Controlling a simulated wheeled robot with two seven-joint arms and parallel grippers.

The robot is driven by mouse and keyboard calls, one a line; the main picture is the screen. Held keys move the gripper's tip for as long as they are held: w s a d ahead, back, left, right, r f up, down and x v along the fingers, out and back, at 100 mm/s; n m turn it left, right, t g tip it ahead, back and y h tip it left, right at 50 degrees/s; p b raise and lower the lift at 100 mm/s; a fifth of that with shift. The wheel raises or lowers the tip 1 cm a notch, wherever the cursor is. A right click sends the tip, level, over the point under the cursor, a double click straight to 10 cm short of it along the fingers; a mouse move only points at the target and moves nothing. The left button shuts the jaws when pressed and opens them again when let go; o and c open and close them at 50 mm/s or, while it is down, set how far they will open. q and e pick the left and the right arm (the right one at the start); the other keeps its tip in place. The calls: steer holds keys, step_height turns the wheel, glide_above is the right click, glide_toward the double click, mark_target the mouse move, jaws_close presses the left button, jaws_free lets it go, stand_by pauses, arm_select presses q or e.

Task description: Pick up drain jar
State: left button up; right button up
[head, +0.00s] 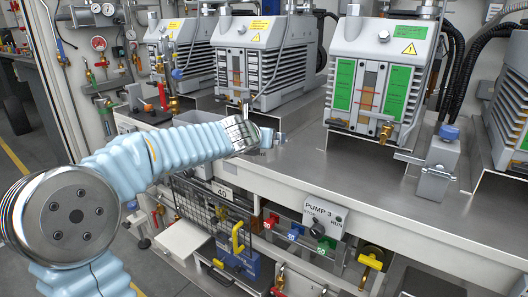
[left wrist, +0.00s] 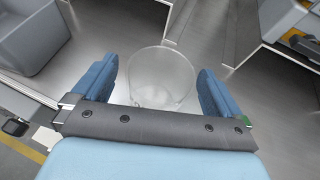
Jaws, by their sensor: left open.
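The drain jar (left wrist: 161,72) is a clear, round, open-topped vessel standing on the grey metal bench top. It shows in the left wrist view, framed between the two blue fingers of my left gripper (left wrist: 155,88). The fingers are apart, one on each side of the jar, with a visible gap on the left and a narrower one on the right. In the head view my left gripper (head: 266,139) is low over the bench in front of the pumps, and I cannot make out the jar there. My right gripper is in neither view.
Grey vacuum pumps stand along the bench (head: 300,167), including a left pump (head: 262,60) and a green-labelled pump (head: 383,75). A grey block with a blue knob (head: 440,160) stands right. Valves and a PUMP 3 panel (head: 325,222) sit below the front edge.

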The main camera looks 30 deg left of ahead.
arm_select(q)
steer(key=shift+w+a+f, duration=0.1)
steer(key=shift+w+f, duration=0.15)
steer(key=shift+w, duration=0.25)
steer(key=shift+c, duration=0.2)
steer(key=c, duration=1)
steer(key=shift+r, duration=0.1)
steer(key=shift+c, duration=0.2)
